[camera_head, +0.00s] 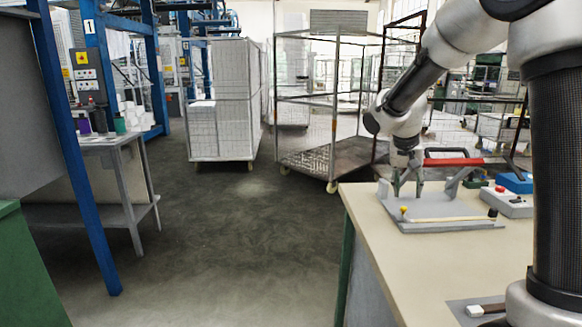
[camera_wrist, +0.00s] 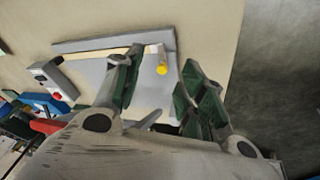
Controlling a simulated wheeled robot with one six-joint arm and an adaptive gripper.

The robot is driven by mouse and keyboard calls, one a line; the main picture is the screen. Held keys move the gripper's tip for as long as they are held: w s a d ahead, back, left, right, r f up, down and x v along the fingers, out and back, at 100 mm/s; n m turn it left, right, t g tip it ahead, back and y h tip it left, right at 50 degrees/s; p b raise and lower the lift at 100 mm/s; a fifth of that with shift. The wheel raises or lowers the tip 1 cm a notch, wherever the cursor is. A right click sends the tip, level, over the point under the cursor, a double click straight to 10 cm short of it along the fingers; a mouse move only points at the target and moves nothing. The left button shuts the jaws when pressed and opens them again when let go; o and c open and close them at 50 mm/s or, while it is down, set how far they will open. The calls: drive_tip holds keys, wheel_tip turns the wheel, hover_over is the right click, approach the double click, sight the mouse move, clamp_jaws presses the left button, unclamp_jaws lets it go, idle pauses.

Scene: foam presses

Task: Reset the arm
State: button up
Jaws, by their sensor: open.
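My arm reaches down from the upper right in the head view. My gripper (camera_head: 407,188) is over the left end of a grey plate fixture (camera_head: 450,225) on the beige workbench. In the wrist view my gripper (camera_wrist: 165,75) is open, its two green-lined fingers apart, with the fixture's plate (camera_wrist: 90,72) beyond them. A yellow knob (camera_wrist: 162,69) shows between the fingers; it also shows in the head view (camera_head: 403,209). I see nothing held. A red-handled lever (camera_head: 453,161) rises behind the plate.
The beige workbench (camera_head: 470,262) has a grey control box (camera_head: 500,202) and a blue item (camera_head: 514,183) at right. A blue press frame (camera_head: 75,150) is at left. The middle floor is clear.

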drive_tip(key=s+r+n+t+y, duration=0.1)
drive_tip(key=s+r+n, duration=0.1)
drive_tip(key=s, duration=1.3)
drive_tip(key=s+r+n+t+y, duration=0.1)
drive_tip(key=s+r, duration=0.4)
drive_tip(key=s, duration=1)
drive_tip(key=shift+s+d+r+n+y, duration=0.25)
drive_tip(key=shift+s+d+n+y, duration=0.25)
drive_tip(key=shift+n, duration=0.7)
drive_tip(key=shift+w, duration=0.15)
